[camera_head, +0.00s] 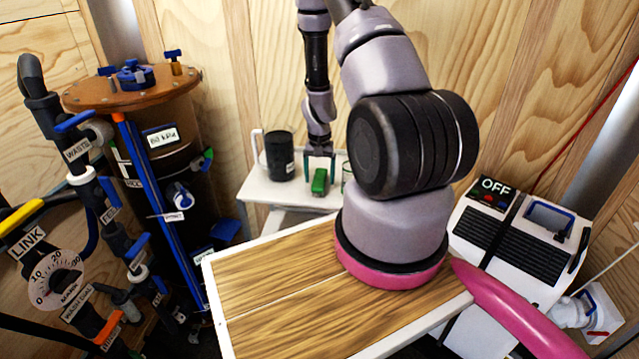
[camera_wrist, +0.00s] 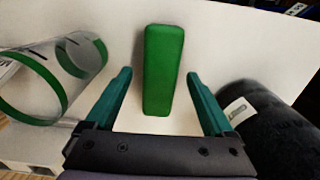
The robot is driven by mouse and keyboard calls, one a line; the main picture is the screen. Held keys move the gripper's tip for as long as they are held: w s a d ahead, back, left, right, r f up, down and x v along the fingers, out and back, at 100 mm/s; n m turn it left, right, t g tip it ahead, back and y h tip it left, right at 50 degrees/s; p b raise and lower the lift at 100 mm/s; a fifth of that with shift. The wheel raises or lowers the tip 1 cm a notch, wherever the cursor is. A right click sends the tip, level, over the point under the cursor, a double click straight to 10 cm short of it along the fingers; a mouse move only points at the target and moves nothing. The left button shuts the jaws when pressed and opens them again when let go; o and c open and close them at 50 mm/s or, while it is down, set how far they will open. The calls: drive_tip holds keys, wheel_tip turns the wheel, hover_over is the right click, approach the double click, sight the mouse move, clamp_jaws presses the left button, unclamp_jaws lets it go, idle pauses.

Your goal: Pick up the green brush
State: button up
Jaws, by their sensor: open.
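The green brush (camera_head: 320,182) sits on a small white shelf (camera_head: 262,187) at the back, below my gripper (camera_head: 319,164). In the wrist view the green brush (camera_wrist: 164,68) shows as a long green block, lying lengthwise ahead of and partly between my fingers. My gripper (camera_wrist: 160,92) is open, with one teal finger on each side of the brush. A gap shows on both sides, and the fingers do not appear to touch it. The underside of the brush is hidden.
A clear cylinder with green rings (camera_wrist: 62,72) stands on the other side. A wooden-topped table (camera_head: 270,285) lies in front.

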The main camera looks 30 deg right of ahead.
drive_tip(key=shift+f, duration=0.5)
clamp_jaws()
drive_tip(key=shift+r, duration=0.15)
